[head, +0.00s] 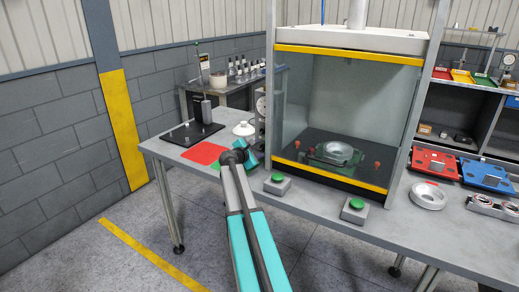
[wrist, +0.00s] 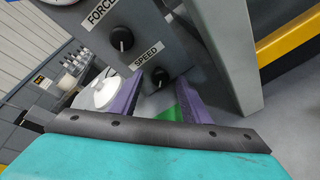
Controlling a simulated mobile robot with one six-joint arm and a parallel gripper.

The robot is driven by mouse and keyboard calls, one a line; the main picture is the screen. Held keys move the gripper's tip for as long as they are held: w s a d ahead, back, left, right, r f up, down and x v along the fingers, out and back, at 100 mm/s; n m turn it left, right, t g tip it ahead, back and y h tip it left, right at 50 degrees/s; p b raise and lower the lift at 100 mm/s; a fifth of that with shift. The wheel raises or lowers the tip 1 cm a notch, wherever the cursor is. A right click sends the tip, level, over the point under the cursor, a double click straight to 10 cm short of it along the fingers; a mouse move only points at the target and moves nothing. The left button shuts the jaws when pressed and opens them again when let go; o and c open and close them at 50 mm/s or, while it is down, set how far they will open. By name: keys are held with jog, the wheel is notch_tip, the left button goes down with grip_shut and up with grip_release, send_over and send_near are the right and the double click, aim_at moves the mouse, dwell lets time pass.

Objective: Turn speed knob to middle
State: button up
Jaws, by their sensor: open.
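The black speed knob (wrist: 160,76) sits on a grey control panel (wrist: 155,22), under a white label (wrist: 148,54) reading SPEED. A small light mark shows on the knob, but its exact setting is hard to read. My gripper (wrist: 161,88) is open, with its two purple fingers pointing at the panel. In the wrist view the knob appears between the fingertips, a little beyond them; I see no contact. In the head view the panel (head: 261,104) is edge-on beside the glass enclosure, and my arm's end hides the fingers and the speed knob.
A second knob (wrist: 121,38) sits up and left on the panel, under the FORCE label (wrist: 103,12). The enclosure's post stands right of the panel. A red mat (head: 203,153) lies left of my arm. Green-topped buttons (head: 277,182) stand on the table's front edge.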

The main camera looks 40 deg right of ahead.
jog(key=shift+d+f, duration=0.15)
jog(key=shift+d, duration=0.25)
jog(key=c, duration=1)
jog(key=shift+a+f, duration=0.1)
jog(key=shift+c, duration=0.2)
jog(key=shift+b, duration=0.45)
jog(key=shift+f+m+t+b, duration=0.15)
jog(key=shift+m+t+b, duration=0.15)
jog(key=shift+m+b, duration=0.35)
jog(key=shift+m+t+b, duration=0.3)
jog(key=shift+m+b, duration=0.15)
jog(key=shift+b, duration=0.5)
jog(key=shift+s, duration=0.1)
